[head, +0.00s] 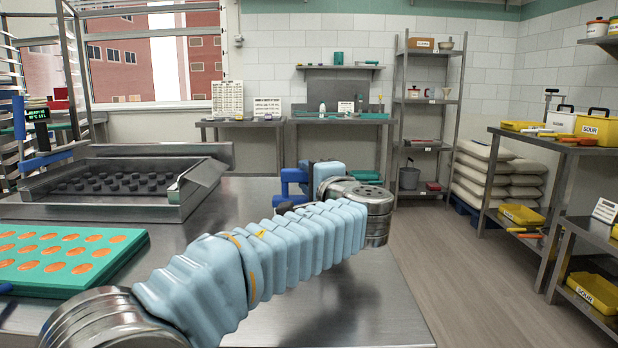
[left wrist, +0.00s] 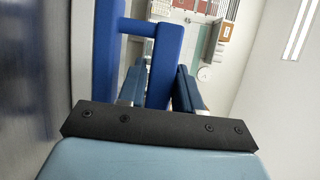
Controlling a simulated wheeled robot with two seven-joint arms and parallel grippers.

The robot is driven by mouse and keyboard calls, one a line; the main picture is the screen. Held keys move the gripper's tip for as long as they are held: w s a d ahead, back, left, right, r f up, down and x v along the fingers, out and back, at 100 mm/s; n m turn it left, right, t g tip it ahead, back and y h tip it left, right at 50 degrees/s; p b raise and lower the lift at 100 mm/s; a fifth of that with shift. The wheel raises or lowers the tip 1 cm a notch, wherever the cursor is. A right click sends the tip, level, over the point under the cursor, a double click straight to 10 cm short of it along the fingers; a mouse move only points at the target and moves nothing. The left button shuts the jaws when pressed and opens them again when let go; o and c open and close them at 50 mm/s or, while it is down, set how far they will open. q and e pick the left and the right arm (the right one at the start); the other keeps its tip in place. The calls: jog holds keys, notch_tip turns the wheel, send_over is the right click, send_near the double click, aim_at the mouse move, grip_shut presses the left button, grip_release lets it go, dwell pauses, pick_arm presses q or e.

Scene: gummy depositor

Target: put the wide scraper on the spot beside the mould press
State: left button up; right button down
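My left arm reaches across the head view, and my left gripper (head: 298,180) is at its far end, over the right part of the steel table. A blue piece with a crossbar, which looks like the wide scraper (head: 285,182), is at the gripper. In the left wrist view the scraper (left wrist: 160,65) stands between the fingers (left wrist: 165,90), which look closed on its bar. The arm hides part of it in the head view. A steel frame with black round studs, apparently the mould press (head: 120,183), stands on the table at left. My right gripper is out of view.
A green mould tray (head: 130,247) with orange filled cavities lies at front left on the steel table (head: 350,310). Blue bars and a small display (head: 38,114) stand at the far left. The table's front right is bare. Shelves and a side bench stand beyond the floor.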

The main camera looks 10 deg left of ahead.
pick_arm(q)
jog(key=o, duration=0.3)
jog(key=shift+o, duration=0.2)
jog(key=shift+r, duration=0.1)
jog(key=shift+d+r, duration=0.1)
jog(key=b+v, duration=0.1)
jog(key=v, duration=1.1)
jog(key=shift+b, duration=0.3)
